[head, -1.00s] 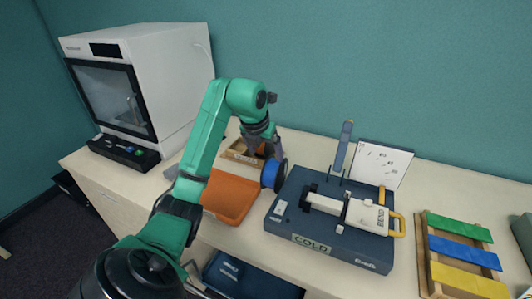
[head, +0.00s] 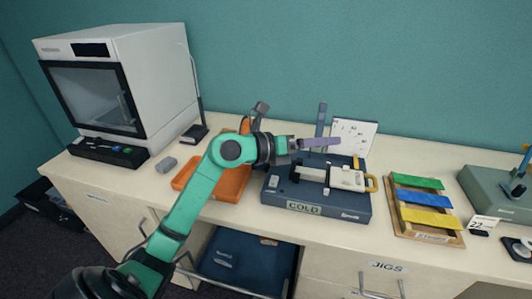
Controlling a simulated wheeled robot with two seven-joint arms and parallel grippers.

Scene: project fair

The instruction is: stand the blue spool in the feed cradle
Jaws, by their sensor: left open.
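My left gripper (head: 322,143) is open and points to the right, above the back of the dark blue press marked COLD. I see nothing between its fingers. The blue spool does not show now; my left arm covers the spot between the orange tray and the press. The wooden holder at the back is also hidden by my arm, and I cannot make out a feed cradle. A bit of an orange thing (head: 245,125) shows behind my arm. My right gripper is not in view.
The orange tray (head: 232,185) lies left of the COLD press (head: 350,210). A white printer (head: 150,70) stands at the left. A rack with green, blue and yellow strips (head: 402,222) and a grey-green device (head: 490,195) are at the right. A blue bin (head: 240,262) sits below.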

